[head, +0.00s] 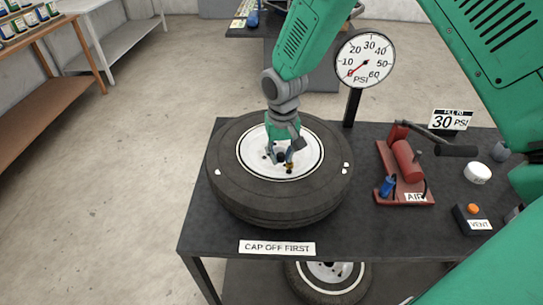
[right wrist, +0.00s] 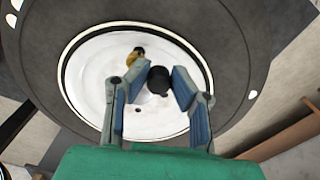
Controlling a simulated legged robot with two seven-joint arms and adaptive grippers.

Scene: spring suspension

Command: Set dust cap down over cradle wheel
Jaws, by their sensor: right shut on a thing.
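The cradle wheel (head: 237,192), a black tyre with a white rim, lies flat on the dark table in the head view. My right gripper (head: 281,157) reaches down from above over the rim's middle. In the right wrist view its two blue-padded fingers (right wrist: 158,83) are shut on a small black cylinder, which I take as the dust cap (right wrist: 159,82). A brass valve with a dark top (right wrist: 135,56) stands on the rim beside the cap, apart from it in the picture. The cap's height above the rim is hard to tell. My left gripper is not in view.
On the table (head: 345,224) stand a pressure gauge (head: 365,60), a red air pump (head: 405,160), a white round piece (head: 477,172) and a vent box (head: 472,217). A label reads CAP OFF FIRST (head: 277,248). Another wheel (head: 328,280) sits below.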

